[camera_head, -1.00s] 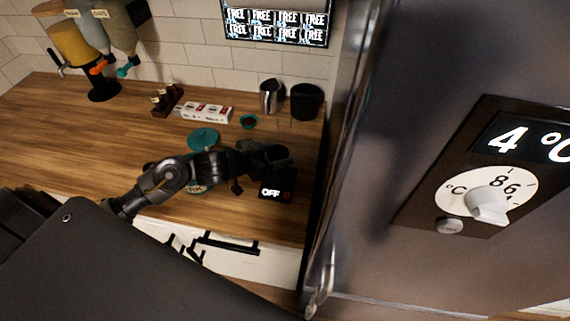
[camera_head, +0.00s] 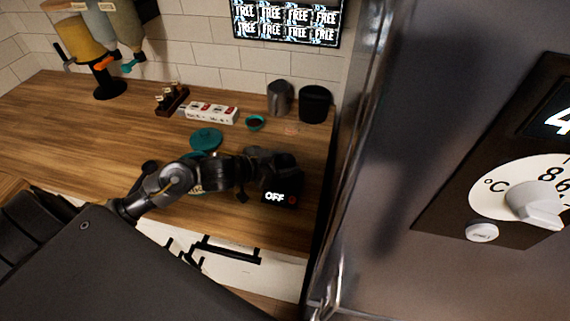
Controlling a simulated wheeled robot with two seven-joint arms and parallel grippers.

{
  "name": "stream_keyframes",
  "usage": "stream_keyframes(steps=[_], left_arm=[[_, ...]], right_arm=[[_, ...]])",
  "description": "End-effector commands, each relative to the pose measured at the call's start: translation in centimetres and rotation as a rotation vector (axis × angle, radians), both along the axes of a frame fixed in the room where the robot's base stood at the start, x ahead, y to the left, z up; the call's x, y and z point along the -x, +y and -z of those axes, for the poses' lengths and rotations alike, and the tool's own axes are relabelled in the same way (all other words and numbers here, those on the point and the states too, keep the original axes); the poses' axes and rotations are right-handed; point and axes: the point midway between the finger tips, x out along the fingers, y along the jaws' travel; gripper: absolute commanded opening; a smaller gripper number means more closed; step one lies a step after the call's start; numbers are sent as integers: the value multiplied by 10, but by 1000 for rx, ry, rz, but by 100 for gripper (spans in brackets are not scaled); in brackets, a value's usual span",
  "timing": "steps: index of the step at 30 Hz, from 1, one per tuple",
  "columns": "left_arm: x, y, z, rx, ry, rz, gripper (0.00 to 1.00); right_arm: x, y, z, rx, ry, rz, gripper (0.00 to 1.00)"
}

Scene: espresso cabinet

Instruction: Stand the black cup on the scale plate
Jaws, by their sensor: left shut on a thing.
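The scale (camera_head: 274,196) is a small dark box near the front right of the wooden counter. Its front reads OFF in white, with a red mark beside it. My left gripper (camera_head: 270,168) reaches in from the left and is over the scale. It is shut on a dark thing, the black cup (camera_head: 287,171) as far as I can tell. Cup and gripper are both dark and blend together. The scale plate is mostly hidden under them, so I cannot tell whether the cup touches it. My right gripper is out of view.
A black canister (camera_head: 315,104) and a steel jug (camera_head: 279,98) stand at the back right, with a small teal bowl (camera_head: 255,123) nearby. A teal lid-like disc (camera_head: 206,139) lies behind my arm. A tall metal appliance (camera_head: 400,150) closes off the right side.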

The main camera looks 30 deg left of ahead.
Motion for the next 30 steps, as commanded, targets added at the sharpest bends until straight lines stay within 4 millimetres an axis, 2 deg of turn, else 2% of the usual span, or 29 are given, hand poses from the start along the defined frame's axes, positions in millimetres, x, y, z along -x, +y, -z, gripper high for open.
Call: stream_keyframes(steps=[3,4,8,20,23,30], left_arm=[[-1,-1,4,1,0,2,25],[-1,-1,3,0,0,2,53],[0,-1,3,0,0,2,70],[3,1,-1,-1,1,1,71],[15,8,-5,-4,1,2,71],[59,33,-24,-5,4,3,71]], right_arm=[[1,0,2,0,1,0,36],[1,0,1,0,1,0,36],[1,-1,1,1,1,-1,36],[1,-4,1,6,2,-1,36],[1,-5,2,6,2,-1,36],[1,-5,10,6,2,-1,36]])
